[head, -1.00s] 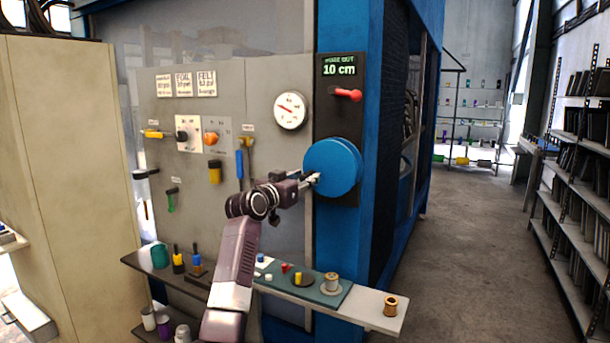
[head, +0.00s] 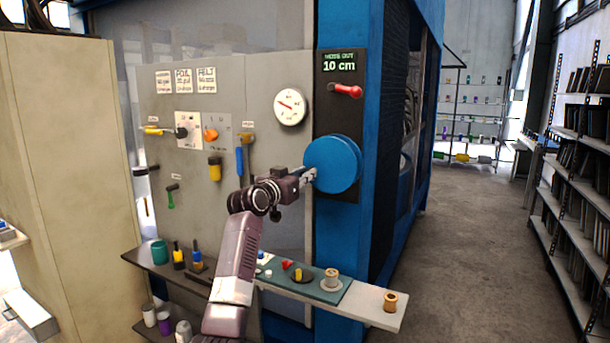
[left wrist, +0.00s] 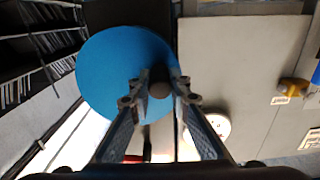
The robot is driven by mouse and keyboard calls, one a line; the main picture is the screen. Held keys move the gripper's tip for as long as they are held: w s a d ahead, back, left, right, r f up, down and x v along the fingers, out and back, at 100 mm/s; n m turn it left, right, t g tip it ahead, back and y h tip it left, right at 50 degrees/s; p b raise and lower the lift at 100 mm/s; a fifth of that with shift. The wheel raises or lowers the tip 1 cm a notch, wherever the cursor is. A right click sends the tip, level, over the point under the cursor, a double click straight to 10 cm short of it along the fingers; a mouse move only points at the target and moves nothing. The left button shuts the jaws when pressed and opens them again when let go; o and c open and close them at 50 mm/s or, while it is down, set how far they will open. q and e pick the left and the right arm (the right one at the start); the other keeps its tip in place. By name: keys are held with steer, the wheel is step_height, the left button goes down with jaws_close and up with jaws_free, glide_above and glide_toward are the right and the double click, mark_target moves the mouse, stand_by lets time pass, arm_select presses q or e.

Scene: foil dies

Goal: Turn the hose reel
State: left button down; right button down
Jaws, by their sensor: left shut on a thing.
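The hose reel is a round blue disc (head: 333,164) on a dark panel (head: 342,122) on the blue post. The display (head: 339,66) above it reads "HOSE OUT 10 cm". My left gripper (head: 310,175) is at the disc's left edge in the head view. In the left wrist view the disc (left wrist: 115,65) fills the upper left. There the fingers of my left gripper (left wrist: 160,84) are closed around a small dark knob (left wrist: 159,88) in front of the disc. The knob is hidden in the head view. My right gripper is not in view.
A red lever (head: 346,90) sticks out above the disc. A round gauge (head: 290,107) is on the grey panel to the left, with several knobs and handles. Below is a shelf (head: 372,306) with spools and small parts. The aisle floor (head: 450,250) on the right is clear.

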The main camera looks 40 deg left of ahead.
mark_target(328, 184)
arm_select(q)
steer(key=shift+f+n, duration=0.1)
steer(key=shift+n, duration=0.2)
steer(key=shift+d+f+n+p, duration=0.3)
steer(key=shift+f+n+p, duration=0.15)
steer(key=shift+n, duration=0.75)
steer(key=n, duration=0.1)
steer(key=d+f+n+p, duration=0.1)
steer(key=n, duration=0.1)
steer(key=shift+w+d+f+n, duration=0.1)
steer(key=shift+w+n, duration=0.1)
steer(key=shift+n, duration=0.1)
steer(key=n+p, duration=0.1)
steer(key=d+n+p, duration=0.1)
steer(key=shift+w+f+n, duration=0.15)
steer(key=shift+f+n, duration=0.15)
steer(key=shift+w+d+f+n+p, duration=0.15)
steer(key=shift+d+n+p, duration=0.35)
steer(key=shift+n+p, duration=0.5)
steer(key=shift+w+d+f+n+p, duration=0.15)
steer(key=shift+d+n+p, duration=0.4)
steer(key=shift+n, duration=0.75)
steer(key=shift+s+f, duration=0.1)
steer(key=c, duration=1.8)
jaws_free()
steer(key=shift+s, duration=0.15)
